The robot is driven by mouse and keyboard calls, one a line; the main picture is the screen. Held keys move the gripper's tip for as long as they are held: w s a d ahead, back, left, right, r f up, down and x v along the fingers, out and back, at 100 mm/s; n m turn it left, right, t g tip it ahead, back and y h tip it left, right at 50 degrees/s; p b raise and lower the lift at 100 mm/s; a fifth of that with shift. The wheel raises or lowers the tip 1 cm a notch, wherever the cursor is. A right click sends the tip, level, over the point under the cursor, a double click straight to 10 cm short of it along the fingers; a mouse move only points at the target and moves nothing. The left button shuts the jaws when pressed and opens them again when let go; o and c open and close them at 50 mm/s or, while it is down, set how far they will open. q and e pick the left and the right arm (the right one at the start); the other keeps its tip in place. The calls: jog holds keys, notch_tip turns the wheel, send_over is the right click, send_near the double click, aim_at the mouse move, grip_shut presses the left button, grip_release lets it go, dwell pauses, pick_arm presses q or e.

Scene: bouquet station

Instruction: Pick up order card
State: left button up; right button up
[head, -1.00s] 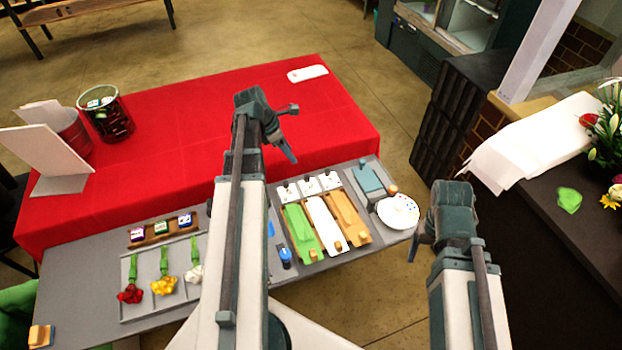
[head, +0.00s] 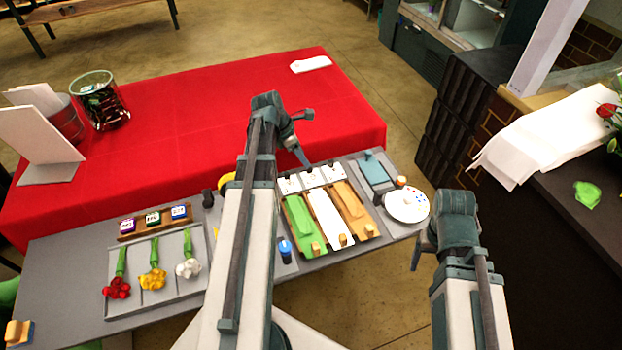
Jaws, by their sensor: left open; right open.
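A small flat white piece (head: 311,64) lies at the far right end of the red-covered table; it may be the order card, but I cannot read any marks on it. My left gripper (head: 302,158) is open and empty, above the near edge of the red cloth and just behind the white-tiled holders. It is apart from the white piece, well on the near side of it. My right gripper (head: 418,258) is open and empty, low at the right, beside the grey bench's right end. Its fingertips are small and partly hidden by its wrist.
The grey bench (head: 70,290) holds a tray (head: 112,303) of red, yellow and white flowers, green, white and orange strips (head: 325,218), and a round white dish (head: 406,206). A glass jar (head: 103,100) and a white upright board (head: 38,140) stand at left. The red cloth's middle is clear.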

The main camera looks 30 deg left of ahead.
aim_at(312, 175)
pick_arm(q)
jog(key=b+x, duration=0.5)
jog(key=shift+s+f, duration=0.15)
jog(key=shift+f, duration=0.05)
jog(key=shift+r, duration=0.1)
grip_shut()
